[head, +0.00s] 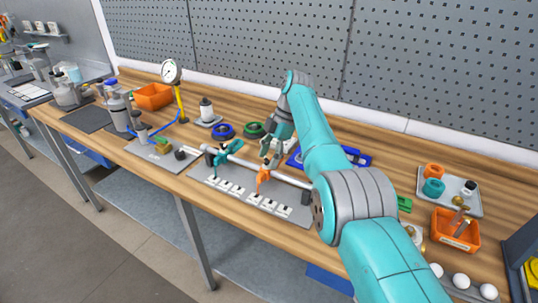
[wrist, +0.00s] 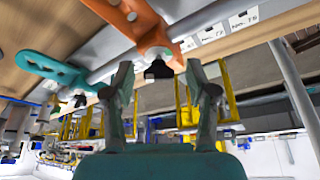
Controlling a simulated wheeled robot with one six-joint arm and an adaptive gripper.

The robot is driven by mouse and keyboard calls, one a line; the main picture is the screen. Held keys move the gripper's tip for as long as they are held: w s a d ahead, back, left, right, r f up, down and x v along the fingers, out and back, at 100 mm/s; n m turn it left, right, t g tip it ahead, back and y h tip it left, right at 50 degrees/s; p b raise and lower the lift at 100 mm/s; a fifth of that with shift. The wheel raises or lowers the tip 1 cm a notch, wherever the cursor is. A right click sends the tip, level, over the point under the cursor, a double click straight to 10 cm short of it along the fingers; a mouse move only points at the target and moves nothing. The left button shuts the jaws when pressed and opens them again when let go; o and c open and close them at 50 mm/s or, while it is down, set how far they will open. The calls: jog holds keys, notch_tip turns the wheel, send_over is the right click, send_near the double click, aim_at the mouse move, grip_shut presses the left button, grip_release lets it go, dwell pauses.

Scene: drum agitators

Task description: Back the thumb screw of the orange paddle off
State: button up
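The orange paddle (head: 263,176) is mounted on a metal shaft (head: 290,179) held over a grey plate. In the wrist view the orange paddle (wrist: 140,22) is close, and its black thumb screw (wrist: 158,71) sticks out from the hub toward me. My gripper (head: 270,157) is at the paddle's hub; in the wrist view my gripper (wrist: 160,75) is open, its two fingertips on either side of the thumb screw with a visible gap on each side. A teal paddle (head: 224,154) sits on the same shaft; it shows at left in the wrist view (wrist: 50,68).
White numbered labels (head: 229,189) line the plate's front. Blue and green rings (head: 223,130) lie behind the shaft. A tray (head: 462,202) and another orange bin (head: 455,231) are at right.

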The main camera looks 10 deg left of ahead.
jog(key=shift+r, duration=0.25)
notch_tip(320, 180, up, 10)
dwell(0.5)
jog(key=shift+f, duration=0.15)
